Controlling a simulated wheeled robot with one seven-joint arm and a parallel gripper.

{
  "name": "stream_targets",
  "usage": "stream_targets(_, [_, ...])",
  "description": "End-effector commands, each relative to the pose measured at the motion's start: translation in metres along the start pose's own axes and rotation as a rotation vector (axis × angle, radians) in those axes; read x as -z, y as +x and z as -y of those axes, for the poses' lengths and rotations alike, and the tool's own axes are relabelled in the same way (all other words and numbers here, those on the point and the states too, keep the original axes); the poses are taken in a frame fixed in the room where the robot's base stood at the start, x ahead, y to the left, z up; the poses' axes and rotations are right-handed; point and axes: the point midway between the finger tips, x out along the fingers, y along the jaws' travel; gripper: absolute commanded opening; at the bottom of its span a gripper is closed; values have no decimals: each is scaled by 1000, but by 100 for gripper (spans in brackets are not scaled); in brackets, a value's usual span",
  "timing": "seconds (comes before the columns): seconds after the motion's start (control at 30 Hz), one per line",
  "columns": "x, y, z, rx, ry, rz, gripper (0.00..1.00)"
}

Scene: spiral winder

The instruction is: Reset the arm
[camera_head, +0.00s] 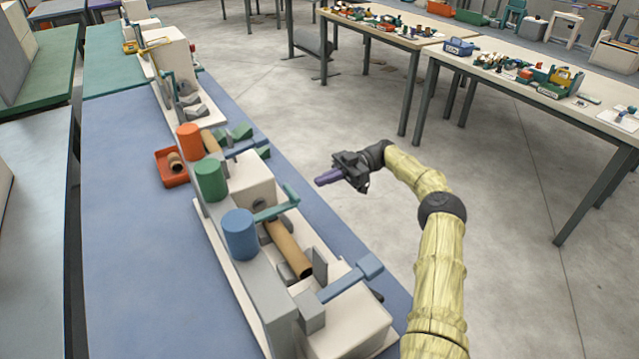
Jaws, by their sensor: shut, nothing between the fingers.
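My arm (436,265) reaches up from the lower right and bends left at a black joint. It ends in a black gripper with purple fingertips (324,180). My gripper is shut and looks empty. It hangs over the floor in this view, to the right of the blue-topped bench (150,200), and appears clear of the bench and the machine. The spiral winder (255,272) stands on the bench, with blue (240,235), green (211,180) and red (190,141) cylinders along its grey rail. A brown tube (287,247) lies in its near section.
A red tray (171,168) with a small roll stands left of the winder. The winder's blue lever (350,277) sticks out toward my arm. Tables with small parts (530,75) stand at the back right. Open concrete floor (500,220) lies around my gripper and right of my arm.

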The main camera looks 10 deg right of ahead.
Motion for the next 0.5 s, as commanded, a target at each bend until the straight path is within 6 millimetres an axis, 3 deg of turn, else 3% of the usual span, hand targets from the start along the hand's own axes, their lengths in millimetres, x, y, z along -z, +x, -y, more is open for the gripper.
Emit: stream_targets(0.5, [3,6,-2,8,16,15,0])
